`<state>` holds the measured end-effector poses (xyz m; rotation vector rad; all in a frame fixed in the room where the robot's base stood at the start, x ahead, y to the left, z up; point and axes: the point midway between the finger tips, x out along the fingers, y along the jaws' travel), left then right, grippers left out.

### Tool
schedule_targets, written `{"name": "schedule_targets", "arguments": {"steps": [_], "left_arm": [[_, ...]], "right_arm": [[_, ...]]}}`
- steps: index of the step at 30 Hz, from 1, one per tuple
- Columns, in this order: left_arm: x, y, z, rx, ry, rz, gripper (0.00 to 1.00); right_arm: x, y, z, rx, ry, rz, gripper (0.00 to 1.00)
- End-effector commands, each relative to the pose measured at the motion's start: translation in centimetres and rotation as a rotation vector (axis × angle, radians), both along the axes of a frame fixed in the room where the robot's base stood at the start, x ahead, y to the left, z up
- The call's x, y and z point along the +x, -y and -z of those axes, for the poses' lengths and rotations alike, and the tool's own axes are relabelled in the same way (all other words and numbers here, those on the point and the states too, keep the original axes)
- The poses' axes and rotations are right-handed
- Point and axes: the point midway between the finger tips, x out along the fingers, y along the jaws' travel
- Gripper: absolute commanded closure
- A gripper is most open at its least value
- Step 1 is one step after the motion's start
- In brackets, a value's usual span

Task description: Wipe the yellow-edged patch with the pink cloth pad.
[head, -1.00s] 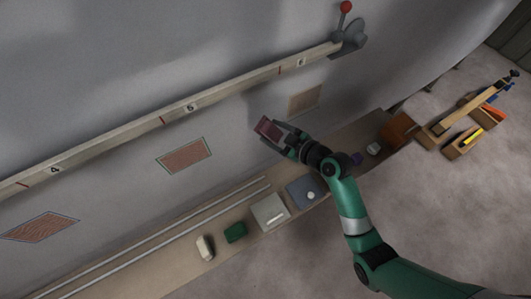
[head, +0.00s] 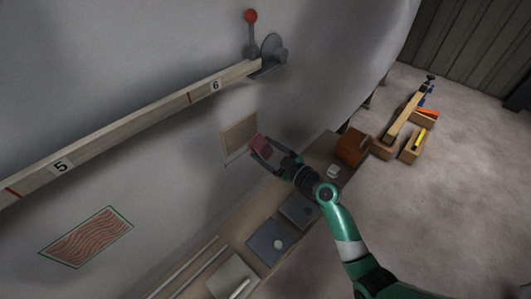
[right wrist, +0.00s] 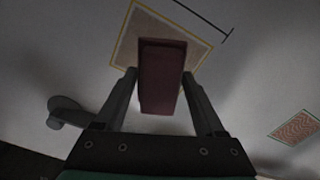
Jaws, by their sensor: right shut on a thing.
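The yellow-edged patch (head: 239,136) is a tan square on the grey hull wall, below the rail near the number 6. It also shows in the right wrist view (right wrist: 130,48), partly hidden behind the pad. My right gripper (head: 267,150) is shut on the pink cloth pad (head: 258,144), at the patch's lower right edge in the head view. In the right wrist view the pad (right wrist: 161,85) sits between the fingers and overlaps the patch. I cannot tell whether it touches the wall. My left gripper is not in view.
A green-edged, wavy-lined patch (head: 88,237) is on the wall at left. A numbered rail (head: 120,122) runs above, with a red-knobbed lever (head: 251,32) at its end. The shelf below holds grey trays (head: 271,243) and a brown block (head: 352,147).

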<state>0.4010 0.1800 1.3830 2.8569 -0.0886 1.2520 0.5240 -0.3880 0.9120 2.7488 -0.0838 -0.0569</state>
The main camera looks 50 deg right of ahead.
Motion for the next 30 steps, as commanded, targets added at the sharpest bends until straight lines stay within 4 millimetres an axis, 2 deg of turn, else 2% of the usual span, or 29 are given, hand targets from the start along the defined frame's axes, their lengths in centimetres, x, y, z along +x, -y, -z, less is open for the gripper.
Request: {"name": "schedule_targets", "arguments": {"steps": [12,24,25,30], "left_arm": [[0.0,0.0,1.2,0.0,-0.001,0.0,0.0],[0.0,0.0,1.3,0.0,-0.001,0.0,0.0],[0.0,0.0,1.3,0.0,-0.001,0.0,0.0],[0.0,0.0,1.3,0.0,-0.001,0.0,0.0]], "right_arm": [[4.6,0.3,0.2,0.0,0.001,0.0,0.84],[5.3,0.3,0.1,0.0,0.001,0.0,0.84],[5.3,0.3,0.1,0.0,0.0,0.0,0.32],[5.3,0.3,0.1,0.0,0.0,0.0,0.63]]}}
